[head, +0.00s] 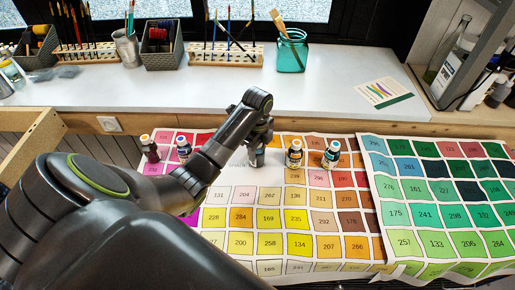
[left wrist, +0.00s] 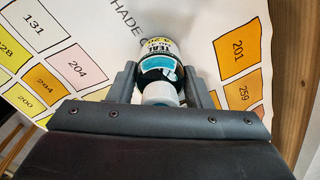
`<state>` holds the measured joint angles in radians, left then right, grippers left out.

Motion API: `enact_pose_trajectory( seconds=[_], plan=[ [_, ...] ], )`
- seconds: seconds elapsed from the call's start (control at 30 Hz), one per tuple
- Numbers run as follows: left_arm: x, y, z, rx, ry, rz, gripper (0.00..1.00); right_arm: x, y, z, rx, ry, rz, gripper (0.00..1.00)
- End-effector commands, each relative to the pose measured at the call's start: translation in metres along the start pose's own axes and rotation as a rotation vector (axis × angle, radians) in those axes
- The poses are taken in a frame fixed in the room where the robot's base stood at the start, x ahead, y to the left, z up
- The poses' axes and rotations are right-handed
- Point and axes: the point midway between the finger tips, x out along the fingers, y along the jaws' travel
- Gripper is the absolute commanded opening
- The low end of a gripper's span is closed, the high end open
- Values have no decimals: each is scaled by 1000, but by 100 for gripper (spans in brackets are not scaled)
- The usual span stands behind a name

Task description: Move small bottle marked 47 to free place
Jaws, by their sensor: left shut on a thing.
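My left gripper (head: 257,158) reaches down over the shade chart in the head view. In the left wrist view the gripper (left wrist: 161,72) is shut on a small bottle (left wrist: 158,60) with a white cap, a dark body and a teal and yellowish label. Its number is not legible. The bottle is mostly hidden behind the gripper in the head view. The shade chart (head: 269,219) of numbered colour squares lies under the gripper; it also shows in the left wrist view (left wrist: 90,30). I cannot tell whether the bottle touches it. My right gripper is not in view.
Small bottles stand left of the gripper (head: 150,149) (head: 184,149) and right of it (head: 294,154) (head: 331,155). A second chart (head: 437,200) lies at right. Brush racks (head: 225,54) and a teal jar (head: 292,51) stand on the white shelf (head: 200,95) behind.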

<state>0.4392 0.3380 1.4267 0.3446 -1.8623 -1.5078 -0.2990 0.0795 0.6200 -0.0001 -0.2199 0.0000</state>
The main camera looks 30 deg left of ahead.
Motion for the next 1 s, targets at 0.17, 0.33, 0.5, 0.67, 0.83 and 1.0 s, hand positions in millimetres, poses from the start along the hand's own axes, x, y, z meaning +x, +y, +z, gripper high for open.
enact_pose_trajectory(
  seconds=[0.17, 0.33, 0.5, 0.67, 0.83, 1.0],
  plan=[
    [0, 0, 0, 0, 0, -1, 19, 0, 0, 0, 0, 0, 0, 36],
    [3, 0, 0, 0, 0, 0, 19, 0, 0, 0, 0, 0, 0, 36],
    [3, 0, 0, 0, 0, 0, 66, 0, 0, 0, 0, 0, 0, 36],
    [3, 0, 0, 0, 0, 0, 67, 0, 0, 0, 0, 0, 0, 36],
    [1, 0, 0, 0, 0, -1, 67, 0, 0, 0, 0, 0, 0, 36],
    [-19, -2, 1, 0, -1, -6, 67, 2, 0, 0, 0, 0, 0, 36]
  ],
)
